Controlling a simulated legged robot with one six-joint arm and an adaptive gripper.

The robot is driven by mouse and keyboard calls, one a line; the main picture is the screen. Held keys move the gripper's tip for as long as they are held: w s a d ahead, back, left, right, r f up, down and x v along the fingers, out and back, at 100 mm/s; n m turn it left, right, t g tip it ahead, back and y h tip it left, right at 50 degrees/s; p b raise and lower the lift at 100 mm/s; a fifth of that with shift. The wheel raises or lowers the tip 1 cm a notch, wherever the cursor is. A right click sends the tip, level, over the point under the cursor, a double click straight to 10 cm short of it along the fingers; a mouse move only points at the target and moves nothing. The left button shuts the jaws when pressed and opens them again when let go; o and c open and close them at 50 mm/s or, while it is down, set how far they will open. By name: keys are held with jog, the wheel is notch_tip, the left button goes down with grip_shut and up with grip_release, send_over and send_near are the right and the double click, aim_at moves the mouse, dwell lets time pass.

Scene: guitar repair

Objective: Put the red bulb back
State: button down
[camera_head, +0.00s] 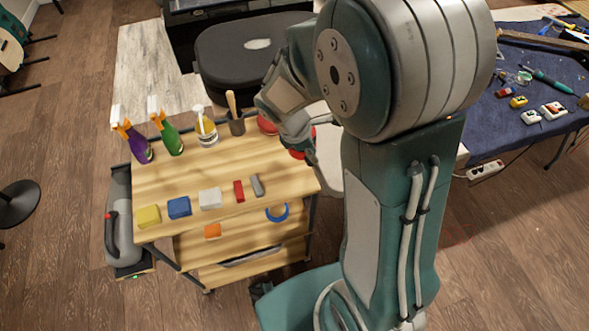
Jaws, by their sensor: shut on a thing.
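My gripper (308,155) reaches down over the back right corner of the wooden cart top. It is shut on the red bulb (297,154), of which only small red parts show around the fingers. My arm and the gripper hide most of it. I cannot tell whether the bulb touches the cart top. Another round red patch (267,124) shows just left of the gripper at the cart's back edge. I cannot tell if it is a separate thing.
The wooden cart (150,187) bears a purple spray bottle (139,148), a green spray bottle (171,139), a white bottle (206,131), a dark cup (236,125) and several coloured blocks in front. A black stool (230,50) stands behind. A blue-covered table (500,130) is at right.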

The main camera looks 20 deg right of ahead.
jog(key=shift+w+a+f, duration=0.2)
jog(key=shift+a+f, duration=0.45)
jog(key=shift+f, duration=0.7)
jog(key=shift+w+a+f, duration=0.15)
jog(key=shift+a+f, duration=0.45)
jog(key=shift+f, duration=0.7)
jog(key=shift+w+a+f, duration=0.2)
jog(key=shift+a+f, duration=0.45)
jog(key=shift+f, duration=0.7)
jog(key=c, duration=0.6)
grip_release()
jog(key=shift+f, duration=0.1)
jog(key=s+v, duration=0.1)
jog(key=v, duration=1.1)
jog(key=s+d+r+m+t+y, duration=0.1)
jog(key=s+r+m+t, duration=0.1)
jog(key=s+r+m, duration=0.2)
jog(key=s+d+r+m+t+y, duration=0.2)
jog(key=s+r+m, duration=0.3)
jog(key=r+m, duration=0.1)
jog(key=s+d+r+m+t+y, duration=0.1)
jog(key=s+r+m+t, duration=0.1)
jog(key=s+r+m, duration=0.3)
jog(key=shift+s+d+r+m+y, duration=0.1)
jog(key=shift+d+r+m+y, duration=0.25)
jog(key=shift+r, duration=0.25)
